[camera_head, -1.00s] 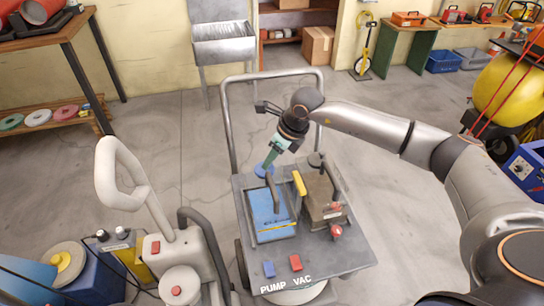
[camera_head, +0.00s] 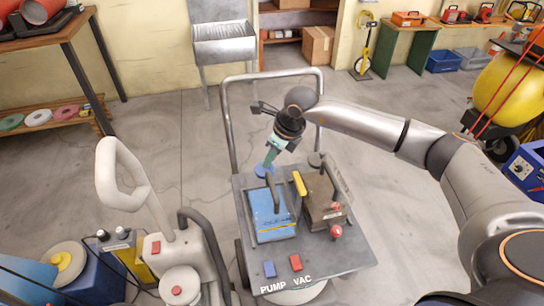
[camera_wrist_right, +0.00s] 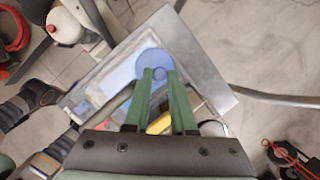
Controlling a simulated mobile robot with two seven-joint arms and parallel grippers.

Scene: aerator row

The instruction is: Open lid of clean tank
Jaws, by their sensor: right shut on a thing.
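The cart marked PUMP and VAC carries a blue tank (camera_head: 268,216) on the left of its deck and a brown tank (camera_head: 322,208) on the right. A round blue cap (camera_head: 262,172) lies at the blue tank's back end; its disc (camera_wrist_right: 152,60) and small central knob (camera_wrist_right: 159,74) show in the right wrist view. My right gripper (camera_head: 267,163) reaches down from behind onto this cap. Its green fingertips (camera_wrist_right: 160,77) are closed on the knob. From these views I cannot tell whether the cap is raised off the tank. My left gripper is out of view.
A yellow handle (camera_head: 299,183) stands between the tanks. Blue (camera_head: 269,268) and red (camera_head: 295,262) switches are at the deck's front. The cart's tall rail (camera_head: 228,120) rises behind. A white-handled machine (camera_head: 150,200) stands close on the left. Floor right of the cart is open.

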